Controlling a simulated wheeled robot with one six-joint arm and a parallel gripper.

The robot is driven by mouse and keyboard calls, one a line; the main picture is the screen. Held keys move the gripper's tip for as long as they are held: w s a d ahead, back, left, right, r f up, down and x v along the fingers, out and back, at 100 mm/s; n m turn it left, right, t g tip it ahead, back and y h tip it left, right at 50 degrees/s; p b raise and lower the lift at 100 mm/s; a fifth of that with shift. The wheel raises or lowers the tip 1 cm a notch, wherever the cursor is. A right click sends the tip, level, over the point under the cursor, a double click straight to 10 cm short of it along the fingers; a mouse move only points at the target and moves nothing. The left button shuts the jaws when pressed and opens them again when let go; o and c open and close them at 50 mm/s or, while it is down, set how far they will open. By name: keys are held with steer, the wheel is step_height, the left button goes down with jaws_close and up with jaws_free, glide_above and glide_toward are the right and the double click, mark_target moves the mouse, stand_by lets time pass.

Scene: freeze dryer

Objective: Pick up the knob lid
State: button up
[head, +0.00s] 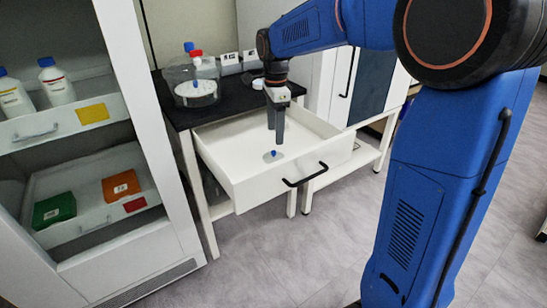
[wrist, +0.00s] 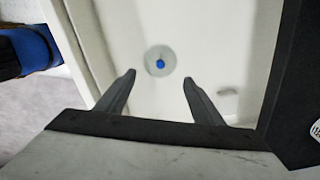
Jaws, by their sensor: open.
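The knob lid (wrist: 151,60) is a small pale, see-through disc with a blue knob (wrist: 160,64) at its middle. It lies on the floor of the open white drawer, and its blue knob shows in the head view (head: 274,153). My gripper (head: 275,142) points down into the drawer, above the lid. In the wrist view my gripper (wrist: 158,78) has its two fingers apart, with nothing between them. The lid appears just beyond the fingertips, roughly centred between them. How high the fingertips are above it is hard to tell.
The drawer (head: 262,187) is pulled out, with raised walls and a black handle (head: 305,175). A black worktop (head: 178,113) behind it bears a clear round vessel (head: 193,86) with blue and red tops. An open cabinet with bottles and boxes stands at left.

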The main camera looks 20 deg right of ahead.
mark_target(274, 151)
steer(key=shift+a+f, duration=0.15)
steer(key=shift+f, duration=1.9)
steer(key=shift+a+f, duration=0.1)
steer(key=shift+f, duration=1.95)
steer(key=shift+s, duration=0.1)
steer(key=c, duration=1.2)
